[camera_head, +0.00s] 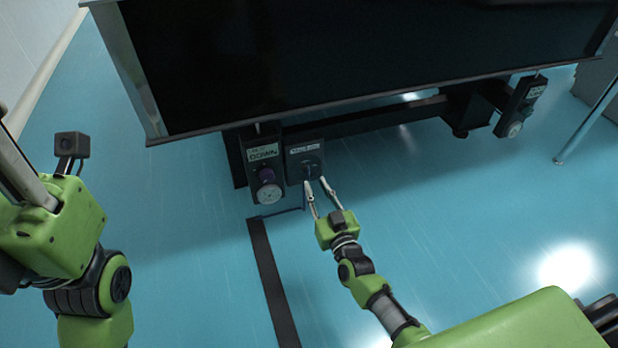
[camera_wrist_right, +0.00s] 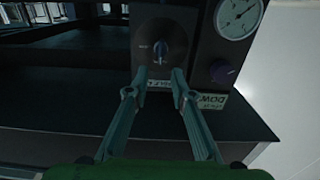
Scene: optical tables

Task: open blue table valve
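The valve (camera_head: 309,169) is a small dark blue knob on a dark box with a light label, under the front edge of the black-topped table (camera_head: 330,50). In the right wrist view the blue knob (camera_wrist_right: 161,50) stands on the panel face with a pale pointer mark. My right gripper (camera_head: 314,182) is open just in front of the knob. In the wrist view its two fingertips (camera_wrist_right: 159,75) are apart, one on each side just below the knob, with nothing between them. My left gripper (camera_head: 20,178) is at the left edge, partly cut off and away from the table.
Beside the valve box is a panel with a round gauge (camera_head: 269,193), a purple knob (camera_head: 266,174) and a label. Another gauge unit (camera_head: 517,112) hangs at the table's right. A black strip (camera_head: 272,285) lies on the blue floor. Open floor lies to the right.

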